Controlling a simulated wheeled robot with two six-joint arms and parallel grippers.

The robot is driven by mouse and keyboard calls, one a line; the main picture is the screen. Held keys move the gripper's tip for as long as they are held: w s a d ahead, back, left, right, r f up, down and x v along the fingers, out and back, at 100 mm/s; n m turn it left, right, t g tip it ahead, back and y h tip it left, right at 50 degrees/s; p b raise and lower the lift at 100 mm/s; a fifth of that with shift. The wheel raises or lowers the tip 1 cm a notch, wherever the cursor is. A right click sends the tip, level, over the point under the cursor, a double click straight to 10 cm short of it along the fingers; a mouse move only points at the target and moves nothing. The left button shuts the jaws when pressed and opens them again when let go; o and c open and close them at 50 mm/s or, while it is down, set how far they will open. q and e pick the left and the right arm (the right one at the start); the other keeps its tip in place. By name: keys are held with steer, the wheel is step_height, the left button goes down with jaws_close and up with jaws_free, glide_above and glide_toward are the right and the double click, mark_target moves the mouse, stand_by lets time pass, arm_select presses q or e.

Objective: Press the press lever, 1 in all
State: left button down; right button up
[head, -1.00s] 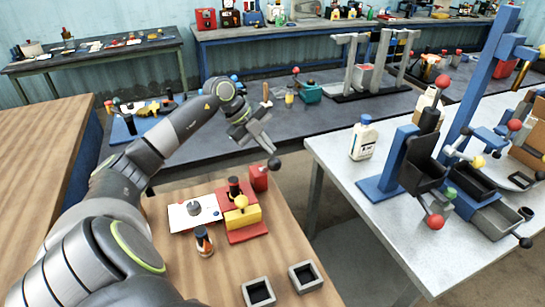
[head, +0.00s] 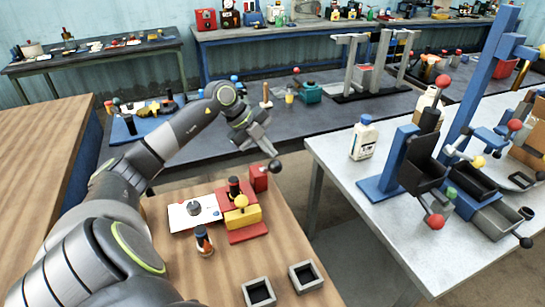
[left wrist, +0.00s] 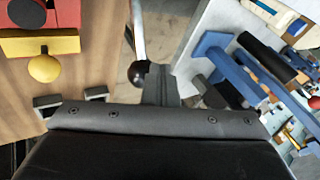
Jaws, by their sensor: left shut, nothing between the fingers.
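The press on the wooden bench has a red block (head: 259,178), a red base and a yellow block (head: 243,216). A lever with a black ball knob (head: 275,166) sticks out at its right. In the left wrist view its metal rod (left wrist: 138,30) ends in the black ball (left wrist: 137,73). My left gripper (head: 265,146) is shut and empty, just above the ball in the head view. In the left wrist view the fingertips (left wrist: 158,80) are right beside the ball; I cannot tell whether they touch it. My right gripper is not in view.
A white plate (head: 180,219) with a grey piece and a small dark bottle (head: 203,241) stand left of the press. Two square trays (head: 305,276) are at the front. A grey table (head: 335,160) with a blue stand (head: 390,180) is at the right, across a gap.

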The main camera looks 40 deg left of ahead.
mark_target(272, 166)
arm_select(q)
steer(key=s+d+f+b, duration=0.2)
steer(key=d+f, duration=0.2)
steer(key=f, duration=0.1)
steer(key=shift+s+d, duration=0.25)
steer(key=shift+d, duration=0.15)
stand_by(5.6)
steer(key=shift+w+a+r+p, duration=0.2)
steer(key=shift+a+r, duration=0.1)
steer(key=shift+r, duration=0.1)
steer(key=shift+w+a+r+p, duration=0.1)
steer(key=shift+a+r+p, duration=0.05)
steer(key=shift+a+r, duration=0.2)
steer(key=w+a+r+p, duration=0.2)
steer(key=a+r, duration=0.2)
steer(key=shift+w+a+r, duration=0.3)
steer(key=shift+a+r, duration=0.1)
stand_by(0.4)
